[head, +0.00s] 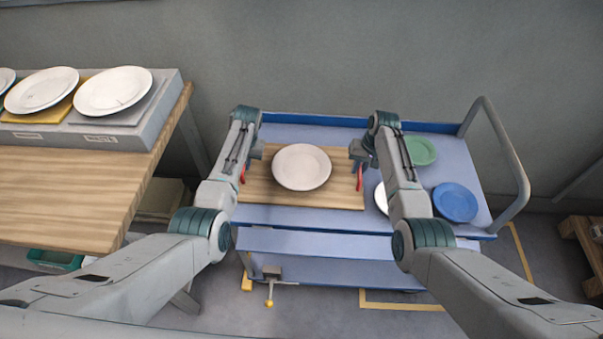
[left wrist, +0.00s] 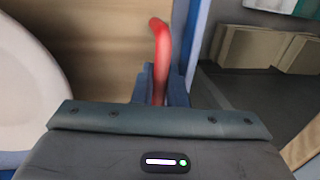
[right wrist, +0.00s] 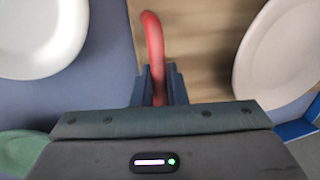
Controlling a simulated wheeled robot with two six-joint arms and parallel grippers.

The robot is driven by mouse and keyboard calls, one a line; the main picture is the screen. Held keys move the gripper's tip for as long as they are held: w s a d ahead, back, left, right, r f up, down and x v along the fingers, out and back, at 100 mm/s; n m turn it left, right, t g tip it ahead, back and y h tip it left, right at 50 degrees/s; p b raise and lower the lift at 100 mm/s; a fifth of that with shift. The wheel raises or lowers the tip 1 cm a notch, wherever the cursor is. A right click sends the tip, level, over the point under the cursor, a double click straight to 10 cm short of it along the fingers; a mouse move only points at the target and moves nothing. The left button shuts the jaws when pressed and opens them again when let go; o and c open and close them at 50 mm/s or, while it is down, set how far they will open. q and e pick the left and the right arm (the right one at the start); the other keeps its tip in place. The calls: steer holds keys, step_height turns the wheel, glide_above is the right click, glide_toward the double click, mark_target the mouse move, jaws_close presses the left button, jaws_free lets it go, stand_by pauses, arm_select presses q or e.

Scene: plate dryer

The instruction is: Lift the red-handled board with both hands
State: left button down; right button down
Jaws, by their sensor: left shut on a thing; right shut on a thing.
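The wooden board (head: 325,196) with red handles is over the blue cart, a white plate (head: 301,167) on its middle. My left gripper (head: 246,162) is shut on the board's left red handle, which shows in the left wrist view (left wrist: 160,50). My right gripper (head: 358,162) is shut on the right red handle, which shows in the right wrist view (right wrist: 153,45). The gripped parts of the handles are hidden between the fingers. I cannot tell whether the board touches the cart top.
The blue cart (head: 300,214) also carries a green plate (head: 422,151), a blue plate (head: 456,203) and a white plate (head: 381,198) partly hidden by my right arm. A wooden table (head: 70,195) with plates on a grey rack stands at left. A grey cart handle (head: 507,150) rises at right.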

arm_select(q)
steer(key=shift+w+r, duration=0.1)
steer(key=shift+r, duration=0.15)
arm_select(e)
steer(key=shift+w+r, duration=0.1)
steer(key=shift+r, duration=0.15)
